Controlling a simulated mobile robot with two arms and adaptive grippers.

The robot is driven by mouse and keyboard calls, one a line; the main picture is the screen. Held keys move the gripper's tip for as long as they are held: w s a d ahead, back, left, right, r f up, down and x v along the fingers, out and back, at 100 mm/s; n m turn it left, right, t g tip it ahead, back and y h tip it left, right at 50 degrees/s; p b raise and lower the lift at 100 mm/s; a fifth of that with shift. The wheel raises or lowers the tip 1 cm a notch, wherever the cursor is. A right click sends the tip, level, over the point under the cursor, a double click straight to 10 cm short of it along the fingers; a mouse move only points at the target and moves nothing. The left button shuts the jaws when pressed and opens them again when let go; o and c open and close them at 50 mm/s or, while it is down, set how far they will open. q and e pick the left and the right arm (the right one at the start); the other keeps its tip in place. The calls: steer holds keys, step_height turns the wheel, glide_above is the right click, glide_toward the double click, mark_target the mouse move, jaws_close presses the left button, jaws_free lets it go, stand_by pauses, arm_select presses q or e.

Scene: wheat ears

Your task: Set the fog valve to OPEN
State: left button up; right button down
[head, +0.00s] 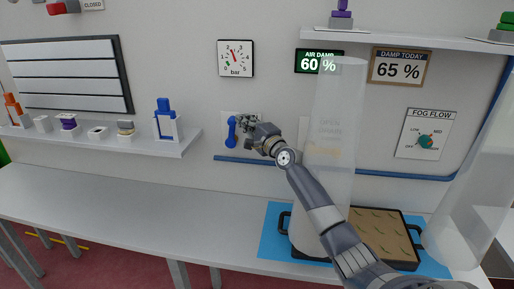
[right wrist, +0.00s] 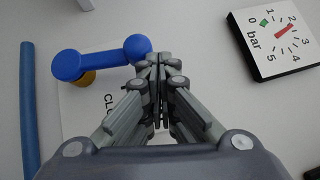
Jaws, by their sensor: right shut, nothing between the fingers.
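The fog valve's blue lever (head: 231,131) is on the back wall below the pressure gauge and stands nearly upright in the head view. In the right wrist view the lever (right wrist: 100,59) shows with a brass part under its left end. Its white plate (right wrist: 76,108) carries lettering that starts "CLO"; my gripper hides the rest. My right gripper (head: 243,122) is shut and empty just right of the lever's upper end. In the right wrist view its fingertips (right wrist: 158,60) are right beside the lever's round end; I cannot tell whether they touch. My left gripper is not in view.
A bar gauge (head: 236,58) hangs above the valve. A blue pipe (head: 235,160) runs along the wall below it. A shelf (head: 160,145) with small items is at left. Clear tubes (head: 336,110) and a tray (head: 412,263) stand right. The left worktop (head: 110,200) is clear.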

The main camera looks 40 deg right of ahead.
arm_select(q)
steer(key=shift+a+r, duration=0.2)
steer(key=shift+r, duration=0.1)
arm_select(e)
steer(key=shift+w+a+r, duration=0.25)
steer(key=shift+w+r, duration=0.05)
steer(key=shift+w, duration=0.2)
steer(key=shift+a, duration=0.1)
arm_select(q)
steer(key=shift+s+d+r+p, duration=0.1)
steer(key=shift+p, duration=0.25)
arm_select(e)
steer(key=shift+r, duration=0.1)
